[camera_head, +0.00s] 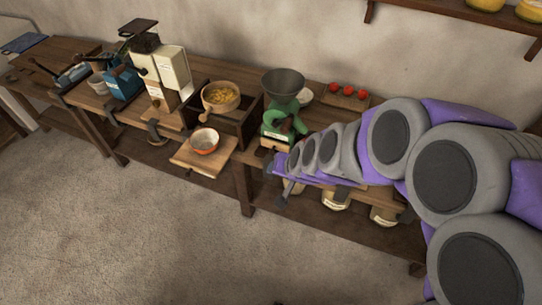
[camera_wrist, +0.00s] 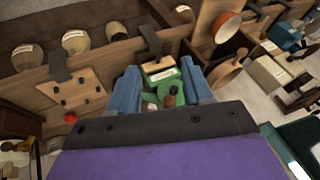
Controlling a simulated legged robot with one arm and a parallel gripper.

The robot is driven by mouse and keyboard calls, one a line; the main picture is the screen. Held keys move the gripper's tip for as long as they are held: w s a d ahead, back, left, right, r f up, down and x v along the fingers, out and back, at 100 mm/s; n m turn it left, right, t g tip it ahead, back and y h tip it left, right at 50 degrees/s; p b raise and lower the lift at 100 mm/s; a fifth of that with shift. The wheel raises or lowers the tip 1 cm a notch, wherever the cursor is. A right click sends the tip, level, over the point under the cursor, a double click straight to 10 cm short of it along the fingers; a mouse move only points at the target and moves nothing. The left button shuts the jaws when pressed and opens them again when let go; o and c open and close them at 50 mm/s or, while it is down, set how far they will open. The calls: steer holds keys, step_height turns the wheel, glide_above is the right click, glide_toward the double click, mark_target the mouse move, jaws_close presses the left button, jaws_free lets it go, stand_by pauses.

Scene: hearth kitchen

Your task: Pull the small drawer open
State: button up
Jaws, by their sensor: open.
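A green grinder (camera_head: 281,122) with a dark funnel-shaped hopper stands on the wooden bench. The small drawer (camera_head: 273,137) is low on its front, with a pale label. In the wrist view the small drawer (camera_wrist: 160,70) has a wooden face and a label, and lies between and just beyond my fingers; the green body (camera_wrist: 165,88) is partly behind my gripper. It looks shut, though I cannot be sure. My gripper (camera_wrist: 161,85) is open, its two blue fingers apart on either side of the grinder, with nothing held. In the head view my gripper (camera_head: 281,181) is in front of the grinder, partly hidden by my arm.
A wooden bowl of yellow pieces (camera_head: 220,96) and an orange-rimmed bowl (camera_head: 205,140) on a pulled-out board (camera_head: 204,157) are left of the grinder. Red tomatoes (camera_head: 347,91) lie behind right. Labelled jars (camera_head: 335,198) stand on the lower shelf. The floor in front is clear.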

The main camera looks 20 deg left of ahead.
steer(key=w+a+f+m+t, duration=0.1)
steer(key=w+a+f+t, duration=0.1)
steer(key=w+a+f, duration=0.4)
steer(key=t+h+b, duration=0.3)
steer(key=t+b, duration=0.1)
steer(key=t, duration=0.7)
glide_toward(271, 154)
steer(key=shift+m, duration=0.3)
steer(key=w, duration=0.3)
steer(key=w+b, duration=0.1)
steer(key=w, duration=0.2)
steer(key=w+a+b, duration=0.1)
steer(key=w, duration=0.2)
steer(key=shift+w+f, duration=0.3)
steer(key=shift+c, duration=0.2)
jaws_close()
